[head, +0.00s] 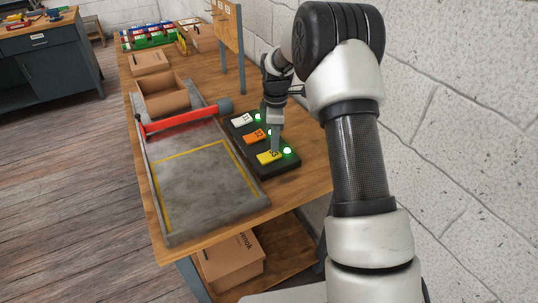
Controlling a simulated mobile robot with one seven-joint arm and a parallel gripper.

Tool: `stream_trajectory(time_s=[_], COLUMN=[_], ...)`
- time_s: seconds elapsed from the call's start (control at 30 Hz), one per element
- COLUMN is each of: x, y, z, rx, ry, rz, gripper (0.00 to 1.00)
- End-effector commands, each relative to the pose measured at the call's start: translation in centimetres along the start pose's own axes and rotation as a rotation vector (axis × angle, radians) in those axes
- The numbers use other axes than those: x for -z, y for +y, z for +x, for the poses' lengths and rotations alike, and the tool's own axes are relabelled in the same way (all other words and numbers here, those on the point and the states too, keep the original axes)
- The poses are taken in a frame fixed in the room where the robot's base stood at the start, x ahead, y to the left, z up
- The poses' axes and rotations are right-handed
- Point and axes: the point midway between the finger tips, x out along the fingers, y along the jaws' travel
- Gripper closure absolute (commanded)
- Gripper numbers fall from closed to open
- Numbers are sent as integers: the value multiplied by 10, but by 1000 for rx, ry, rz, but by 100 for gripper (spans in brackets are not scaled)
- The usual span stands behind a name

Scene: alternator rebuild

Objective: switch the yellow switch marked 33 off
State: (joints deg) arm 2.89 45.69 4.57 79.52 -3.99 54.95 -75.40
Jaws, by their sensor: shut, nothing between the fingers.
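The yellow switch (268,157) marked 33 is the nearest of the switches on a dark switch box (261,173) at the bench's right side. A green lamp (288,151) beside it is lit. My gripper (276,150) points down with its fingers shut and empty. Its tips are at the right part of the yellow switch, and I cannot tell whether they touch it. The fingers hide a little of the switch and box. The switch's tilt is too small to read.
An orange switch (253,136) and a white switch (242,120) sit farther back on the same box, with lit green lamps. A grey tray (180,208) with a red bar (180,121) lies to the left. Cardboard boxes stand behind. A stone wall (460,110) borders the right.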

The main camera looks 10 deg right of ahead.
Motion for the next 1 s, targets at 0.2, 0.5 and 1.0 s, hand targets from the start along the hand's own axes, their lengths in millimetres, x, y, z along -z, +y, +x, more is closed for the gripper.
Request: stream_trajectory(time_s=[0.2, 0.5, 1.0], x=[0, 0, 0], y=[0, 0, 0], z=[4, 9, 13], rx=[1, 1, 1], ry=[0, 0, 0], rz=[0, 0, 0], gripper=[100, 100, 100])
